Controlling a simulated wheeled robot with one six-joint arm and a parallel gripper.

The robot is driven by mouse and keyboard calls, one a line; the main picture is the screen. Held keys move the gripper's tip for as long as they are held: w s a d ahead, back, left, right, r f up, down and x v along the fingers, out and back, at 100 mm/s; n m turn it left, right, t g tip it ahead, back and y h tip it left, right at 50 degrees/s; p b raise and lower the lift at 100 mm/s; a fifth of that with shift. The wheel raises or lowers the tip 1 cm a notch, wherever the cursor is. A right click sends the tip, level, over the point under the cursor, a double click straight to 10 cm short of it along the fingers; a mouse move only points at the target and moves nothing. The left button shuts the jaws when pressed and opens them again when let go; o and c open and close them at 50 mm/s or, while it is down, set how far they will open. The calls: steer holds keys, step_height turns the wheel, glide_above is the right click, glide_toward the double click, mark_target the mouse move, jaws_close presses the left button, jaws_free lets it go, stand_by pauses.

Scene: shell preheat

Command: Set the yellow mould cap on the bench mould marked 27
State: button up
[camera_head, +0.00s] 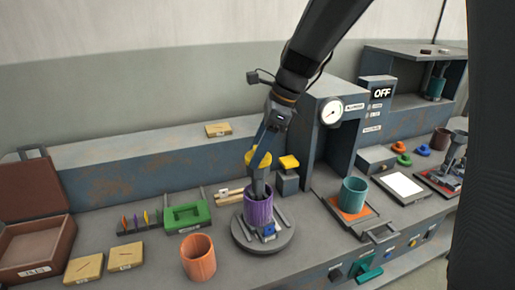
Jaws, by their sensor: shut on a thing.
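My gripper (260,150) is shut on the yellow mould cap (261,161), a small round yellow piece. It holds the cap tilted, over the purple mould (259,211) in this view. The purple mould is an open cup upright on a round grey plate (262,242). Grey parts show between the cap and the purple rim; I cannot tell what they are. An orange mould (198,257) stands on the bench to the left. A teal mould (353,197) stands on an orange pad before the grey press. I cannot read the number 27 on any mould.
A yellow-topped grey block (288,176) stands right behind the purple mould. A green tray (187,216) and a rack (139,224) are to the left. Orange, green and blue caps (404,160) lie at right, by a white panel (402,186). The grey press (326,120) reads OFF.

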mark_target(269, 156)
steer(key=shift+f, duration=0.25)
steer(key=o, duration=0.8)
steer(key=shift+c, duration=0.2)
steer(key=shift+r, duration=0.15)
steer(key=p+v, duration=0.7)
steer(key=v, duration=0.1)
steer(key=shift+d+r+p, duration=0.1)
steer(key=shift+r+p, duration=0.05)
steer(key=shift+p, duration=0.2)
steer(key=shift+v, duration=1.2)
steer(key=shift+d, duration=0.1)
